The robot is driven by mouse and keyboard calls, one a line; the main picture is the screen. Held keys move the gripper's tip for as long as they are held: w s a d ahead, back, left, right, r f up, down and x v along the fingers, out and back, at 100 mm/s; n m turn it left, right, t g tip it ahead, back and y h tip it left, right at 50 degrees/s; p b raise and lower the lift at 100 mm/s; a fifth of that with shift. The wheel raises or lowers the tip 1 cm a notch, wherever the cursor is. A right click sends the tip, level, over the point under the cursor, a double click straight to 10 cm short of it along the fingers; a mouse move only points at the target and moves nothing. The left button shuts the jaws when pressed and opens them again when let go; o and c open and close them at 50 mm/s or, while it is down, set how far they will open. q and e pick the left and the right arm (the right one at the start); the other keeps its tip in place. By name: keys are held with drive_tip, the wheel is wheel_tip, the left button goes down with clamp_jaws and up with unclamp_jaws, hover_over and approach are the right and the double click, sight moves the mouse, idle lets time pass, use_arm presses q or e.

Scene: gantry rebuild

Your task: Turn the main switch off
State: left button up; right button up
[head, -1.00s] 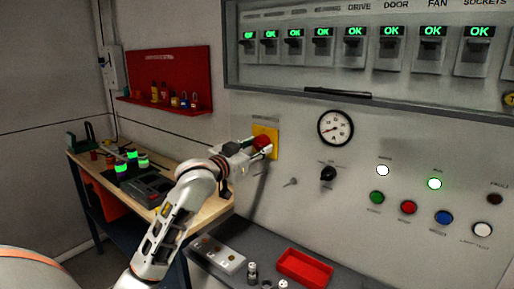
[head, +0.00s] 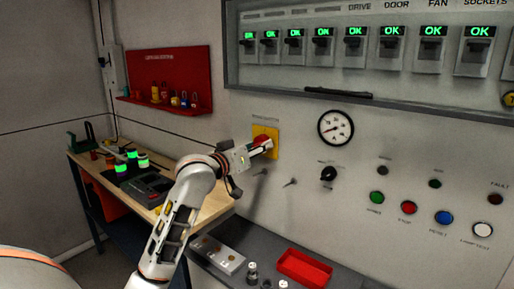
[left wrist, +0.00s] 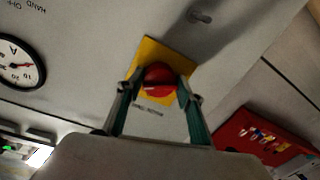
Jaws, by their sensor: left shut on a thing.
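The main switch is a red rotary knob (head: 260,139) on a yellow plate (head: 272,133) on the grey panel, left of the gauge. In the left wrist view the red knob (left wrist: 159,78) sits between the two fingers, with the yellow plate (left wrist: 150,52) behind it. My left gripper (head: 264,147) is shut on the knob; its fingers hide part of it in the head view. The two indicator lamps (head: 383,170) above the coloured buttons are dark. My right gripper is not in view.
A round gauge (head: 335,127) and a black selector knob (head: 328,174) are right of the switch. Breakers (head: 394,47) showing green OK labels line the top. A workbench (head: 205,207) and red lock board (head: 170,72) stand left. A red tray (head: 303,267) lies on the shelf below.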

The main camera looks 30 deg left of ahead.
use_arm(q)
drive_tip(key=n, duration=0.7)
drive_tip(key=n+h, duration=0.1)
drive_tip(key=n, duration=0.3)
drive_tip(key=shift+d+r+n, duration=0.1)
drive_tip(key=shift+r+n, duration=0.2)
idle(0.5)
drive_tip(key=o, duration=1.1)
drive_tip(key=shift+s, duration=0.15)
drive_tip(key=s, duration=0.7)
drive_tip(key=s+a+r, duration=0.1)
drive_tip(key=s, duration=0.3)
drive_tip(key=shift+s, duration=0.35)
